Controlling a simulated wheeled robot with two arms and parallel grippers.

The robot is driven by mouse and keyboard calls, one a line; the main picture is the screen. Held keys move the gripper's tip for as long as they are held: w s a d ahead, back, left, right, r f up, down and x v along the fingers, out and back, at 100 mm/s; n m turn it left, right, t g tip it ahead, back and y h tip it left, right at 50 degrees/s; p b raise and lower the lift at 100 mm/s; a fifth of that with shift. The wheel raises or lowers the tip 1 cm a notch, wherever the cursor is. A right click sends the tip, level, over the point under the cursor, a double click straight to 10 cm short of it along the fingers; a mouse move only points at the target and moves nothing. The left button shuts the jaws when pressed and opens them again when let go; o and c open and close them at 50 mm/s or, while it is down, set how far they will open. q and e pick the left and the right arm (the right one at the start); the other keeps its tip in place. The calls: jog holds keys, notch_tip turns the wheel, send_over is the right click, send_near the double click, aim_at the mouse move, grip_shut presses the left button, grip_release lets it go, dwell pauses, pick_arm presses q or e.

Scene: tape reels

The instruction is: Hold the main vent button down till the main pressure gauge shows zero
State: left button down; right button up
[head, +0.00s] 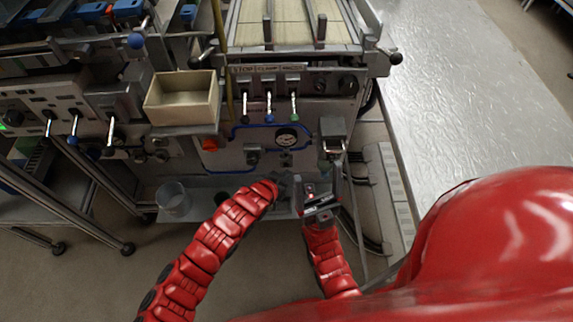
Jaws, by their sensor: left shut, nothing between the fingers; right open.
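The round white pressure gauge (286,137) sits on the machine's front panel inside a blue outline. Its needle is too small to read. Small dark fittings sit below it, one at lower left (253,155) and one right beneath (285,158); I cannot tell which is the vent button. My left gripper (284,181) is shut and empty, low at the panel, below the gauge; whether it touches anything is unclear. My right gripper (319,206) is open and empty, right of the left one and in front of the panel's lower part.
A beige bin (183,97) and a clear cup (173,198) are at left. A long pale table (440,100) fills the right.

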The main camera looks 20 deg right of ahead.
dwell(0.7)
pick_arm(q)
jog(key=shift+w+d+b, duration=0.15)
jog(key=shift+w+b, duration=0.2)
jog(key=shift+w, duration=0.1)
jog(key=shift+w+b, duration=0.3)
jog(key=shift+w, duration=0.05)
dwell(0.4)
dwell(4.3)
jog(key=shift+s+p, duration=0.35)
jog(key=shift+s, duration=0.45)
jog(key=shift+s+a+p, duration=0.2)
jog(key=shift+s+a, duration=0.1)
jog(key=shift+s, duration=0.5)
jog(key=shift+s+a+p, duration=0.2)
jog(key=shift+s+a, duration=0.05)
jog(key=shift+s, duration=0.55)
jog(key=shift+s+a+p, duration=0.2)
jog(key=shift+s+a, duration=0.1)
jog(key=shift+s, duration=0.5)
